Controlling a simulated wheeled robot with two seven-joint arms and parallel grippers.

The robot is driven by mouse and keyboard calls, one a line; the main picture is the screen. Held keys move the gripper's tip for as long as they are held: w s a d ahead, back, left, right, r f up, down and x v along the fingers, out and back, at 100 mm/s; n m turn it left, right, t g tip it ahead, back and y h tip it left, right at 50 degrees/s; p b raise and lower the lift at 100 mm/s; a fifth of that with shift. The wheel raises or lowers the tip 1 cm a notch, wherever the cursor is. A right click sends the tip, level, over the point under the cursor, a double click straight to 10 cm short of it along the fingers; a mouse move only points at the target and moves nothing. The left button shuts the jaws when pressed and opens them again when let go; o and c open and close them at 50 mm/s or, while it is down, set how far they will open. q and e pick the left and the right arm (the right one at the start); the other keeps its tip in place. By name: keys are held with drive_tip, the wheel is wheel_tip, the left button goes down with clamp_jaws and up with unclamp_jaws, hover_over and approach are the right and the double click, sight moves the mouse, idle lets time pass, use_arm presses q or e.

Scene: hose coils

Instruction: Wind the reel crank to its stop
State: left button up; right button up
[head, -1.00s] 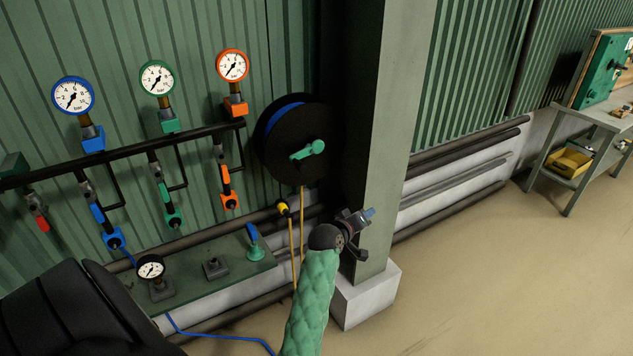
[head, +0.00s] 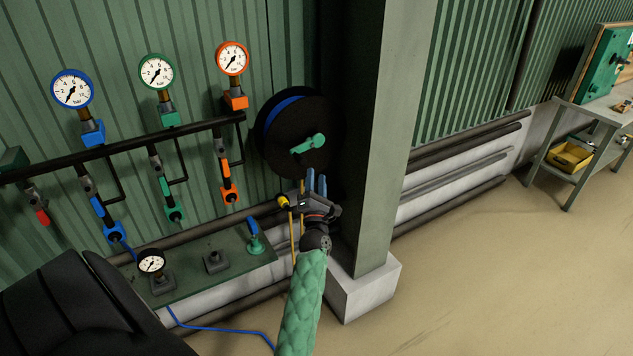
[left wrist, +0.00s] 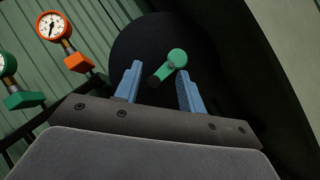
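The hose reel (head: 292,135) is a black disc with blue hose showing at its upper left rim, mounted by the grey-green pillar. Its green crank (head: 308,144) sits at the reel's middle, the wider end to the right. In the left wrist view the crank (left wrist: 177,58) lies ahead, between the two blue fingertips, with a dark knob (left wrist: 160,74) at its lower left. My left gripper (head: 316,183) is just below the reel, fingers pointing up. It is open and empty, apart from the crank. My right gripper is not in view.
Gauges, valves and a dark pipe (head: 120,152) line the wall at left. A green shelf (head: 205,262) holds a small gauge and a blue-handled fitting. The pillar (head: 380,130) stands close right of my left gripper. Floor at right (head: 480,270) is clear.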

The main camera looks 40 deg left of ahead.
sight(302, 164)
use_arm(q)
drive_tip(key=w+a, duration=0.1)
drive_tip(key=a, duration=0.1)
drive_tip(key=w+a, duration=0.1)
drive_tip(key=a, duration=0.2)
drive_tip(key=w+a, duration=0.1)
drive_tip(key=a, duration=0.1)
drive_tip(key=shift+w+a+b, duration=0.1)
drive_tip(key=shift+a+b, duration=0.15)
drive_tip(key=shift+b, duration=0.05)
drive_tip(key=shift+a, duration=0.2)
drive_tip(key=shift+w+a, duration=0.1)
drive_tip(key=shift+a, duration=0.05)
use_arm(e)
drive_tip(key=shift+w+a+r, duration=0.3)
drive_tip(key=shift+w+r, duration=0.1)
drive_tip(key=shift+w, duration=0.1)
